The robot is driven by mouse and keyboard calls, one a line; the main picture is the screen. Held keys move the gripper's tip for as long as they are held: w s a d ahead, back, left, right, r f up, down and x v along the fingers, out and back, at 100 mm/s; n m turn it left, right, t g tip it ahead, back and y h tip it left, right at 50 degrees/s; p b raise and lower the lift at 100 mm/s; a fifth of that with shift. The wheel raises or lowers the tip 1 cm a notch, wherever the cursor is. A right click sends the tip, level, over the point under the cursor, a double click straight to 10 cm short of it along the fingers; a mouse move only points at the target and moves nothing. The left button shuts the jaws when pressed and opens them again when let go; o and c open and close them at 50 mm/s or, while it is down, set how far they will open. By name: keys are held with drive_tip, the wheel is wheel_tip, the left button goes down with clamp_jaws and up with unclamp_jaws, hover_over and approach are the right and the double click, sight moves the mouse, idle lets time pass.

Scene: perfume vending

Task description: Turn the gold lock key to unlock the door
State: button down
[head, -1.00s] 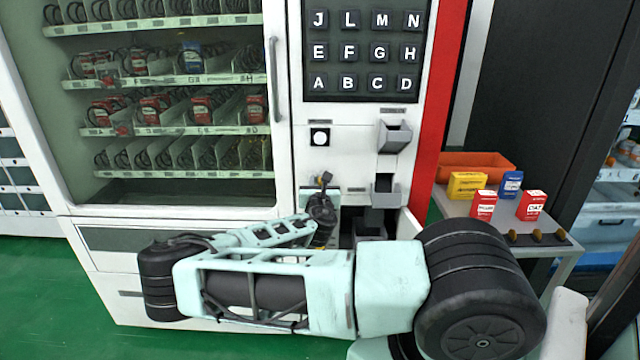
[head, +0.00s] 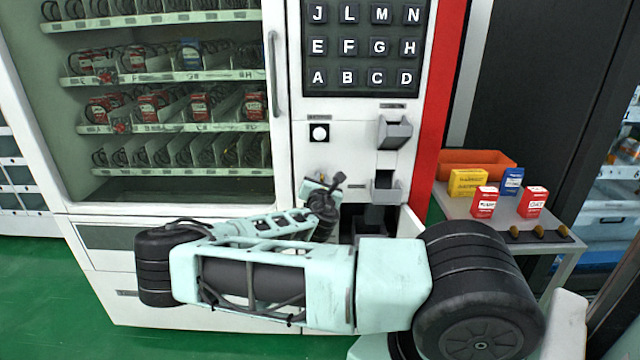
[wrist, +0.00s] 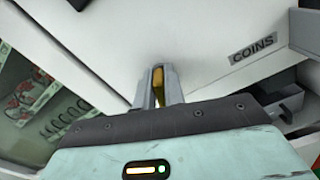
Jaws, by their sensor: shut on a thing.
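My gripper (wrist: 159,76) is shut on the gold lock key (wrist: 159,88), whose narrow gold edge shows between the two grey fingers in the wrist view. The fingertips are at the white front of the vending machine. Most of the key and any keyhole are hidden by the fingers, so I cannot tell how far the key is turned. In the head view my gripper (head: 316,187) is small and partly hidden by my wrist, and the key does not show. The machine's glass door (head: 160,186) is closed, with a grey handle (head: 273,75) on its right side.
A COINS label (wrist: 253,48) is right of my gripper. A letter keypad (head: 362,48) and a grey coin holder (head: 395,132) are above it. At right, a small table (head: 455,203) bears several boxes and an orange tray (head: 476,162). Green floor is clear at left.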

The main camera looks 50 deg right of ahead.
drive_tip(key=m, duration=0.2)
drive_tip(key=m+b, duration=0.1)
drive_tip(key=m, duration=0.1)
drive_tip(key=m+b, duration=0.1)
drive_tip(key=m, duration=0.1)
drive_tip(key=shift+s+d+f+m, duration=0.15)
drive_tip(key=shift+s+f+m, duration=0.1)
drive_tip(key=shift+f+m, duration=0.1)
drive_tip(key=shift+f+m+b, duration=0.15)
drive_tip(key=shift+m+b, duration=0.25)
drive_tip(key=shift+m, duration=1.3)
drive_tip(key=shift+f+m+b, duration=0.15)
drive_tip(key=shift+m+b, duration=0.25)
drive_tip(key=shift+m, duration=1.25)
drive_tip(key=c, duration=1.5)
unclamp_jaws()
drive_tip(key=p+v, duration=0.4)
drive_tip(key=v, duration=1.3)
drive_tip(key=shift+s, duration=0.15)
